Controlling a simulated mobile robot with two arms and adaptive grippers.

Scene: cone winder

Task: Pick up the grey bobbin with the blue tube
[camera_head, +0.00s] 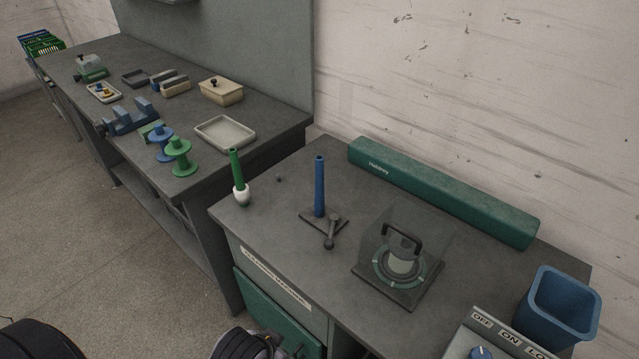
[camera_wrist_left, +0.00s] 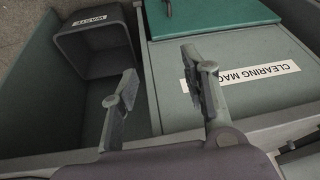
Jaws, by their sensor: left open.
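A blue tube (camera_head: 319,188) stands upright on a dark base plate (camera_head: 313,222) with a small lever, on the near bench in the head view. I cannot make out a grey bobbin around it. To its left, a green tube (camera_head: 236,168) stands with a whitish bobbin (camera_head: 241,193) around its foot. My left gripper (camera_wrist_left: 164,85) is open and empty in the left wrist view, low in front of the labelled cabinet. My right gripper is not in view.
A clear cover (camera_head: 403,245) stands right of the blue tube, with a long green box (camera_head: 440,190) behind. A blue bin (camera_head: 560,309) is at the right. Green and blue spools (camera_head: 179,157) stand on the left bench. A grey bin (camera_wrist_left: 95,45) shows beside the cabinet.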

